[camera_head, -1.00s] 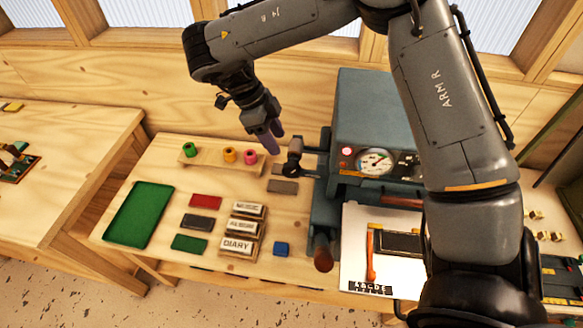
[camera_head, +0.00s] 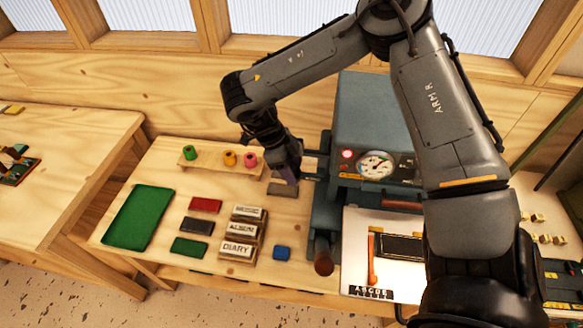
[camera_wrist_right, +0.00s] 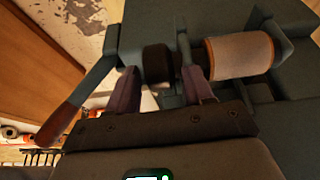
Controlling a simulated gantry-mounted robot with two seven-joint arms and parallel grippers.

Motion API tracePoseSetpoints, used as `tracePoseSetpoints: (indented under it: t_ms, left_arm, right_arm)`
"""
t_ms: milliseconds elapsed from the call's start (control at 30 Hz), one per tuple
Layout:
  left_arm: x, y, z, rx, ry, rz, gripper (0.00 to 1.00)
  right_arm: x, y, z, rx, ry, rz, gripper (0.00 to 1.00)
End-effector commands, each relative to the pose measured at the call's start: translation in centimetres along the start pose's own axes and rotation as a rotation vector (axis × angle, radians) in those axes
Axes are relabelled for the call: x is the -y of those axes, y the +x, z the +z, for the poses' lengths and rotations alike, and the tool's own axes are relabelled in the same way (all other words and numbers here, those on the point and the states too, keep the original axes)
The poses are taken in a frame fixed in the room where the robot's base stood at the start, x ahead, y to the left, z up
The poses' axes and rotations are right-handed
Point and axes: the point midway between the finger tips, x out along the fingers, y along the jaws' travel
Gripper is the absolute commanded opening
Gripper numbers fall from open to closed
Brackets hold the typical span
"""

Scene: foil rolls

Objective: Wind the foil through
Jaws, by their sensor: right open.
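My right gripper (camera_head: 287,178) is open, pointing down at the left side of the teal machine (camera_head: 375,105). In the right wrist view the gripper (camera_wrist_right: 161,82) has its two purple-grey fingers apart. A dark short cylinder (camera_wrist_right: 158,62) lies at the gap between the fingertips; I cannot tell if they touch it. Beside it is a pale roll with copper-coloured edges (camera_wrist_right: 240,57) on the machine. The green roll (camera_head: 190,152), orange roll (camera_head: 229,158) and pink roll (camera_head: 250,159) stand on a wooden rack (camera_head: 212,167). My left gripper is out of view.
A green tray (camera_head: 139,216) lies at the table's left. Red (camera_head: 205,204), dark (camera_head: 197,225), green (camera_head: 189,246) and blue (camera_head: 282,252) pieces lie near lettered blocks (camera_head: 237,249). The machine's brown-handled lever (camera_head: 323,262) points forward. A white sheet (camera_head: 352,247) lies in front of the machine.

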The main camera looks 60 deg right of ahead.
Motion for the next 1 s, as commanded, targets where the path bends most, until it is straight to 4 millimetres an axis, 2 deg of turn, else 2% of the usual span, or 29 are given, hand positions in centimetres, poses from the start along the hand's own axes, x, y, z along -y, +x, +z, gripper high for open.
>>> tracePoseSetpoints:
  t_ms: [200, 533, 767, 1000]
  left_arm:
    - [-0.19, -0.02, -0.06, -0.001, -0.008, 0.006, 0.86]
    - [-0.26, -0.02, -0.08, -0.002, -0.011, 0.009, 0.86]
    - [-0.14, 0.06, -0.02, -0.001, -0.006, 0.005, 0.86]
    - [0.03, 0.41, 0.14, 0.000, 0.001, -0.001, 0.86]
  right_arm:
    - [-0.01, 0.02, 0.01, 0.000, 0.000, 0.000, 0.51]
    - [-0.01, 0.00, 0.01, 0.000, -0.001, 0.000, 0.01]
    - [-0.01, 0.01, -0.03, 0.016, -0.001, 0.000, 0.00]
    - [-0.05, 0.07, -0.20, 0.116, -0.001, 0.003, 0.00]
